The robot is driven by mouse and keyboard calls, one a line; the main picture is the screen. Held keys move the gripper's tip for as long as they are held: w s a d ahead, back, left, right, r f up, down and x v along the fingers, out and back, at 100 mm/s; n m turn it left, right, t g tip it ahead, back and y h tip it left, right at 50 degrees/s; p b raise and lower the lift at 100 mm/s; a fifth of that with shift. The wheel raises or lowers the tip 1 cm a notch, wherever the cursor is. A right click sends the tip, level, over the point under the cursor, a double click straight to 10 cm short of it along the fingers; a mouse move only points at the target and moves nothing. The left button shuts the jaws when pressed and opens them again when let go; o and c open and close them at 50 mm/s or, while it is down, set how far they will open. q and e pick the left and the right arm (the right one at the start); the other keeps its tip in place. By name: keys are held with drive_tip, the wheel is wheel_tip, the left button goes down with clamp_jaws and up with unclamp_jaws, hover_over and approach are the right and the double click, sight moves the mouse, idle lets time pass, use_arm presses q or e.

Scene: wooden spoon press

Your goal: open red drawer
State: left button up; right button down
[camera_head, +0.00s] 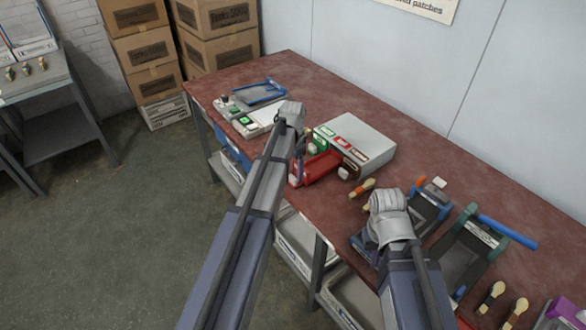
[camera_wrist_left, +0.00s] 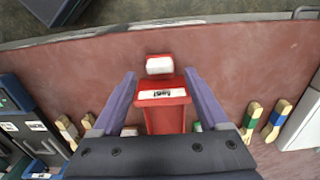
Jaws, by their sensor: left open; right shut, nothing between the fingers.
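The red drawer (camera_head: 320,168) stands pulled out from the light grey drawer box (camera_head: 372,142), towards the table's front edge. In the left wrist view the red drawer (camera_wrist_left: 163,114) shows its white handle (camera_wrist_left: 159,65) and a white label. My left gripper (camera_wrist_left: 160,75) is open, with one finger on each side of the drawer's front and handle; I cannot tell whether they touch it. It also shows in the head view (camera_head: 299,168), at the drawer's left end. My right gripper (camera_head: 376,238) is shut and empty over the presses at right; its fingertips are mostly hidden.
A blue-handled press (camera_head: 495,232) and wooden spoons (camera_head: 490,297) lie at the right of the red-brown table (camera_head: 330,98). A button panel (camera_head: 246,121) and a blue-framed tray (camera_head: 262,92) are at the left. The table's back strip is mostly clear.

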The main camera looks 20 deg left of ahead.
use_arm(q)
wheel_tip(320, 180, up, 5)
drive_tip(key=p, duration=0.4)
drive_tip(key=shift+r, duration=0.1)
drive_tip(key=s+d+n, duration=0.1)
drive_tip(key=s+d, duration=0.8)
drive_tip(key=s, duration=0.3)
drive_tip(key=s+d+n+y, duration=0.1)
drive_tip(key=s+d+n, duration=0.1)
drive_tip(key=s+d, duration=0.8)
drive_tip(key=shift+s, duration=1.15)
